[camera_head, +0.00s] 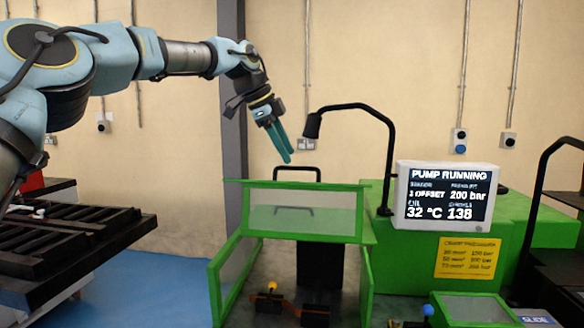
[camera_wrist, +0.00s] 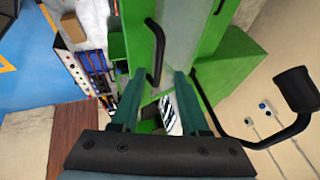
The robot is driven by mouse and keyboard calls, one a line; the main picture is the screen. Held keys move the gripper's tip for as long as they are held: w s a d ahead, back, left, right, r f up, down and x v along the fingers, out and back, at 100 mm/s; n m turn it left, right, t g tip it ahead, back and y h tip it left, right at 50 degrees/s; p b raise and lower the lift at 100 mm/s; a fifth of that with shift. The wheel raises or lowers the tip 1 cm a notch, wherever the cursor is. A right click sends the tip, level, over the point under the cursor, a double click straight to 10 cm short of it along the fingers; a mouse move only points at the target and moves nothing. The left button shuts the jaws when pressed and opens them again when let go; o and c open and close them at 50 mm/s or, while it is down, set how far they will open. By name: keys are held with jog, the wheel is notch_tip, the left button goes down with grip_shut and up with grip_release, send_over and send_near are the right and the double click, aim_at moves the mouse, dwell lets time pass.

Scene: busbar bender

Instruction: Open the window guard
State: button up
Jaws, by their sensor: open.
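The window guard (camera_head: 258,210) is a clear pane in a green frame on the green bender housing. A black bar handle (camera_head: 297,169) stands up at its top edge. My gripper (camera_head: 289,158) is open and empty, pointing down just above and left of the handle in the head view. In the wrist view my gripper (camera_wrist: 156,85) has its two teal fingers apart, with the black handle (camera_wrist: 156,45) beyond the gap between them. The handle looks apart from the fingers; the depth between them is hard to tell.
A curved black lamp arm (camera_head: 388,150) rises right of the guard, with its lamp head (camera_head: 312,126) near my gripper. A display screen (camera_head: 446,195) reads PUMP RUNNING. A dark slatted table (camera_head: 60,240) stands left. Blue floor (camera_head: 165,275) is clear between.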

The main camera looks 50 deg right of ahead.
jog(key=v, duration=0.5)
jog(key=shift+a+r+b, duration=0.15)
jog(key=shift+r+b, duration=0.2)
